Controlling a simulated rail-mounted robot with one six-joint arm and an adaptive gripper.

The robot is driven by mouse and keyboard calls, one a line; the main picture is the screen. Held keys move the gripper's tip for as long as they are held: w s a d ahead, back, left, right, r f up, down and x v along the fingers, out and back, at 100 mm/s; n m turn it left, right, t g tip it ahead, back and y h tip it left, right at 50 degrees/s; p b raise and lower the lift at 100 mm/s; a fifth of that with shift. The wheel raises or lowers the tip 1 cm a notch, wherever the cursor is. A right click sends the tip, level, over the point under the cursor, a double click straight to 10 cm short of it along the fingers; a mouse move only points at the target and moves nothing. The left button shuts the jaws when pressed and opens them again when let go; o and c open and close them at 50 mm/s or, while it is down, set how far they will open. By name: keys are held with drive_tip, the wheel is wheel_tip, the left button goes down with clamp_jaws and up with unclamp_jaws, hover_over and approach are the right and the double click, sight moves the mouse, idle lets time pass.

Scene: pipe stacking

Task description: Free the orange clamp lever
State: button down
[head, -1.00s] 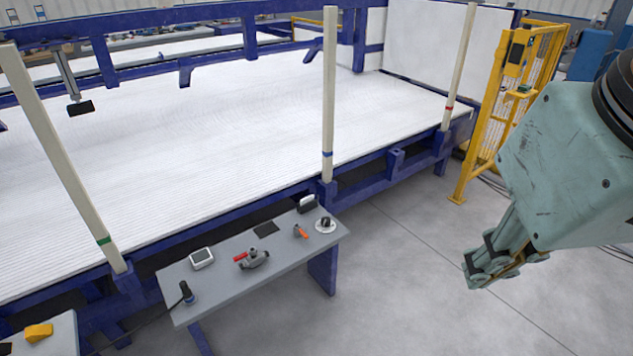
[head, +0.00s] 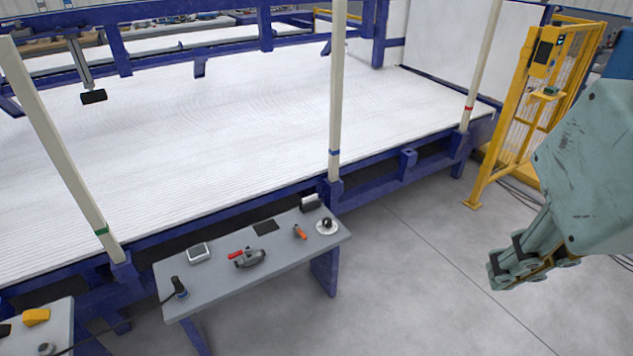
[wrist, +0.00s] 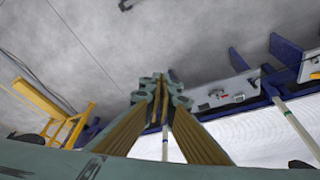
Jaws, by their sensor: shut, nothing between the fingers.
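The orange clamp lever (head: 299,231) is a small orange piece with a dark end. It lies near the right end of the grey table in the head view, too small to tell how it is fixed. My gripper (head: 516,277) hangs over open floor, well to the right of the table and lever. It is shut and empty; its closed fingers also show in the wrist view (wrist: 160,82).
On the grey table (head: 205,285) are a red-handled tool (head: 249,258), a white device (head: 199,252), a dark pad (head: 266,227) and a round white base (head: 327,227). Pale upright posts (head: 335,110) stand behind. A yellow fence (head: 520,110) stands at right. Floor beneath the gripper is clear.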

drive_tip(key=shift+w, duration=0.15)
drive_tip(key=w+a+r+n+g+y+p, duration=0.1)
drive_tip(key=w+a, duration=0.2)
drive_tip(key=w, duration=0.7)
drive_tip(key=w+a+r+n+g+y+p, duration=0.1)
drive_tip(key=w+a+n+p, duration=0.15)
drive_tip(key=w, duration=0.85)
drive_tip(key=w+a+f+n+y, duration=0.1)
drive_tip(key=w+a+f, duration=0.15)
drive_tip(key=w, duration=0.45)
drive_tip(key=w+a+f+y+p, duration=0.15)
drive_tip(key=w+f, duration=0.25)
drive_tip(key=w, duration=0.4)
drive_tip(key=w+a+f+n, duration=0.1)
drive_tip(key=w+a+f, duration=0.15)
drive_tip(key=w, duration=0.45)
drive_tip(key=w+a+f+n+g+y+p, duration=0.1)
drive_tip(key=w+a+f+y+p, duration=0.15)
drive_tip(key=w+f, duration=1.5)
drive_tip(key=w+a+f+p, duration=0.1)
drive_tip(key=w+f, duration=0.1)
drive_tip(key=f, duration=1.2)
drive_tip(key=w+a+f+n, duration=0.1)
drive_tip(key=w+f, duration=0.2)
drive_tip(key=f, duration=1.1)
drive_tip(key=shift+w+a+p, duration=0.15)
drive_tip(key=shift+w+p, duration=0.05)
drive_tip(key=shift+p, duration=0.2)
